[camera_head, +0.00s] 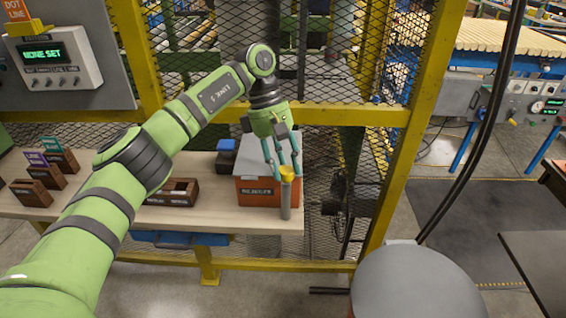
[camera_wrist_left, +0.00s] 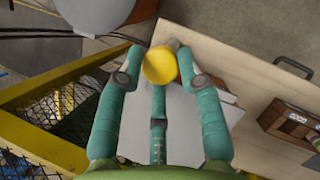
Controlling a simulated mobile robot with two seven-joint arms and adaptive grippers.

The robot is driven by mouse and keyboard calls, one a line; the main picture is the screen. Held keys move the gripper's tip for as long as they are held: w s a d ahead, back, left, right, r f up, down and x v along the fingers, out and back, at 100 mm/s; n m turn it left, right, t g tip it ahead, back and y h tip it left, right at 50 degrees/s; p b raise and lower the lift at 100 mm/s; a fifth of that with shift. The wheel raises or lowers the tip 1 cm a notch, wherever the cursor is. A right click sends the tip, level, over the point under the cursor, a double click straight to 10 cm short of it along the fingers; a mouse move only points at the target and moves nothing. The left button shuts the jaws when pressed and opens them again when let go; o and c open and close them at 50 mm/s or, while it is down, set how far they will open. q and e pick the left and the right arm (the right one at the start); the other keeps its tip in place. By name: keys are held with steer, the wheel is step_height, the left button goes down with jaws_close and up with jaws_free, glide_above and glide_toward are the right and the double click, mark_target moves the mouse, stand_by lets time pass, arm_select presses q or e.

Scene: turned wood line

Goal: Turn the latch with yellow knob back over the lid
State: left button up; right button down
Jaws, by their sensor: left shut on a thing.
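The yellow knob (camera_head: 287,173) is at the right front corner of an orange box (camera_head: 254,190) with a grey lid (camera_head: 256,152). A grey upright piece (camera_head: 286,205) shows below the knob; I cannot tell how the latch bar lies. My left gripper (camera_head: 286,168) reaches down from above, its teal fingers closed around the knob. In the left wrist view the knob (camera_wrist_left: 159,66) sits between the fingertips of the gripper (camera_wrist_left: 160,70), with the grey lid (camera_wrist_left: 165,125) below, partly hidden by the fingers. My right gripper is not in view.
The box stands near the right end of a wooden bench (camera_head: 235,217). A dark wooden tray (camera_head: 172,192) and a blue-topped dark block (camera_head: 226,156) are to its left. A mesh fence with a yellow post (camera_head: 420,110) stands behind and to the right.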

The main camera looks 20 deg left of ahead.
arm_select(q)
steer(key=shift+d, duration=0.2)
steer(key=o, duration=1.1)
steer(key=shift+s, duration=0.1)
steer(key=shift+s+d+r, duration=0.1)
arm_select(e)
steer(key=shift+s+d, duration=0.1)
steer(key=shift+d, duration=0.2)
arm_select(q)
steer(key=shift+a+r, duration=0.2)
steer(key=v, duration=1.1)
steer(key=shift+r, duration=0.35)
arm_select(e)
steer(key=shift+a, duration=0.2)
arm_select(q)
steer(key=shift+d, duration=0.1)
